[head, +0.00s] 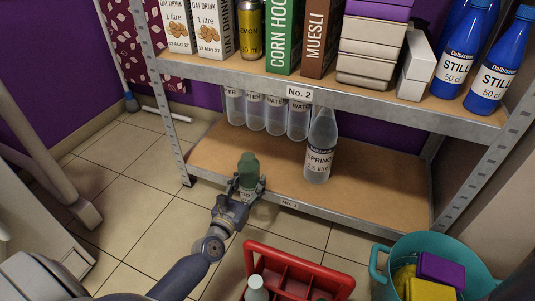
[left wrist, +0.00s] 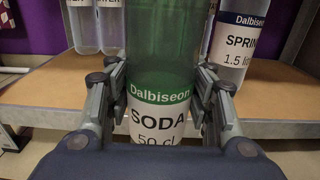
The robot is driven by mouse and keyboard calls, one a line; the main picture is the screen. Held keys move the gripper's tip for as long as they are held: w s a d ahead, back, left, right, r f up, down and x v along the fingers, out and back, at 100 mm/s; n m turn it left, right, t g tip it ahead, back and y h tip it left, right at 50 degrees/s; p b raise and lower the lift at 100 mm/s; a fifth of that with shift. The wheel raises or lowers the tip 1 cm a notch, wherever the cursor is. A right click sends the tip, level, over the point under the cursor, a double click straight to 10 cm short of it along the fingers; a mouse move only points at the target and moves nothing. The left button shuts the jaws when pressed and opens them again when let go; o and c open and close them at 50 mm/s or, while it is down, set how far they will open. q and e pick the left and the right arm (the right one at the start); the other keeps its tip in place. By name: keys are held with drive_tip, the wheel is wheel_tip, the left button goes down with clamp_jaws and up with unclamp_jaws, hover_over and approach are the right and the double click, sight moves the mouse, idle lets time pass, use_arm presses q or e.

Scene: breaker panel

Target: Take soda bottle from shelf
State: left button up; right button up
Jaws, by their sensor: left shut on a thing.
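The green soda bottle (head: 248,171) stands upright between the fingers of my left gripper (head: 247,188), at the front edge of the lower shelf (head: 221,154). In the left wrist view the bottle (left wrist: 160,60) fills the middle, with its "SODA 50 cl" label facing me. The left gripper (left wrist: 158,100) is shut on it, one finger on each side. I cannot tell whether the bottle's base rests on the shelf or is clear of it; the fingers hide its lower part. My right gripper is not in view.
A large spring water bottle (head: 320,146) stands on the lower shelf, right of the soda. Several water bottles (head: 276,114) stand behind. The upper shelf (head: 238,75) holds cartons and blue bottles. A red crate (head: 322,274) and a teal bucket (head: 387,246) stand on the floor in front.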

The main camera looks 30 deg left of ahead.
use_arm(q)
drive_tip(key=s, duration=0.7)
drive_tip(key=shift+s+d+b, duration=0.2)
drive_tip(key=shift+b, duration=0.1)
drive_tip(key=s+b, duration=0.2)
drive_tip(key=s, duration=0.7)
drive_tip(key=shift+s+d, duration=0.3)
drive_tip(key=shift+s, duration=0.1)
drive_tip(key=shift+r, duration=0.1)
